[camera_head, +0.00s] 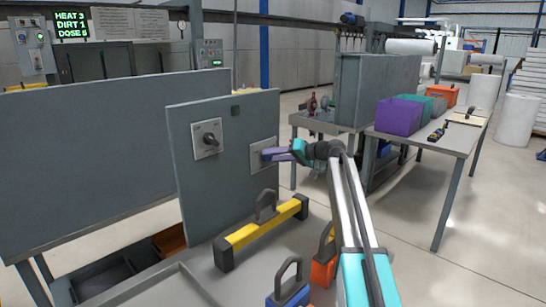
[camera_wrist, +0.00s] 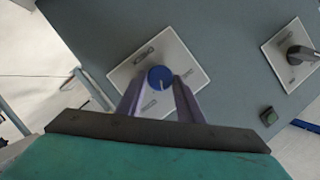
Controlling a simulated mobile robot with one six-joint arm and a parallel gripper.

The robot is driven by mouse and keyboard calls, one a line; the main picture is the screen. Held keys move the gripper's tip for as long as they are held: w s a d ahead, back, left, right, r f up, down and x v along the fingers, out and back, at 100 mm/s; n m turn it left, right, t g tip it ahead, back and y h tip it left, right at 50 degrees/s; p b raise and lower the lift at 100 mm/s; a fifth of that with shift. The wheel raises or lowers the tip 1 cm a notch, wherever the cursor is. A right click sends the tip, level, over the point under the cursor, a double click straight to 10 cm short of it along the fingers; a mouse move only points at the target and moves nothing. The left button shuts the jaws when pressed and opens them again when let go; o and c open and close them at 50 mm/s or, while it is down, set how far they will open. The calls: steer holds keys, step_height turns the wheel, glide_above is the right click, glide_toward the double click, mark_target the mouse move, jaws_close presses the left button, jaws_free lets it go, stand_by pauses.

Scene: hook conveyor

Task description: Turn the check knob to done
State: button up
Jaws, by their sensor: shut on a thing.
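A round blue knob (camera_wrist: 160,74) with a white pointer line sits on a pale plate (camera_wrist: 126,73) in the wrist view. The pointer line runs toward the lower label, whose words are too small to read; another label is at the upper left. My gripper (camera_wrist: 157,86) has its two purple fingers closed around the knob's sides. In the head view my gripper (camera_head: 266,154) reaches from the right to the right-hand plate (camera_head: 259,165) on the grey panel (camera_head: 189,199). The knob is hidden there behind the fingers.
A second plate (camera_head: 200,148) with a dark lever handle is left on the panel. A small dark green square (camera_head: 235,111) is above. A yellow handled bar (camera_head: 256,231) and handled blocks (camera_head: 289,293) stand on the bench below my arm. A table with bins (camera_head: 399,115) is at right.

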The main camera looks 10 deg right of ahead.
steer(key=shift+a+f, duration=0.1)
steer(key=shift+f, duration=0.05)
steer(key=o, duration=1.1)
steer(key=shift+c, duration=0.2)
steer(key=v, duration=1.4)
steer(key=shift+b, duration=0.3)
